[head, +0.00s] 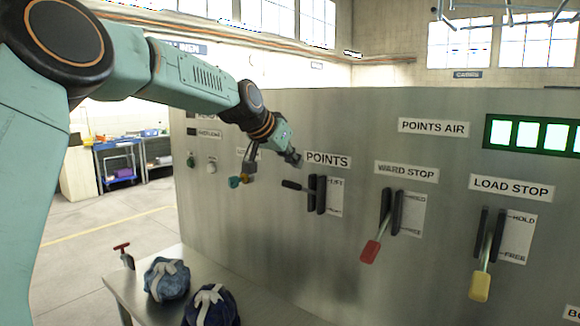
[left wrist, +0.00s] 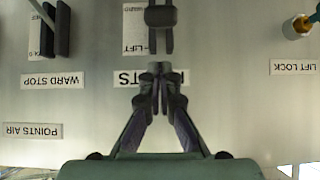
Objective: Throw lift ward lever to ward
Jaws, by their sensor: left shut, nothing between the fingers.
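The points lever (head: 294,185) has a black handle that juts out to the left from a dark slotted bracket under the POINTS label (head: 328,160). The plate beside it reads LIFT at the top; its lower word is too small to read. The lever also shows in the upside-down left wrist view (left wrist: 160,15). My left gripper (head: 293,157) is shut and empty, above the handle and just left of the label. In the left wrist view its fingertips (left wrist: 159,70) cover the middle of that label and appear apart from the lever. My right gripper is not in view.
To the right are the red WARD STOP lever (head: 371,250) and yellow LOAD STOP lever (head: 480,286). Blue bags (head: 166,279) lie on a metal table (head: 137,299) below. The panel face below the points lever is clear.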

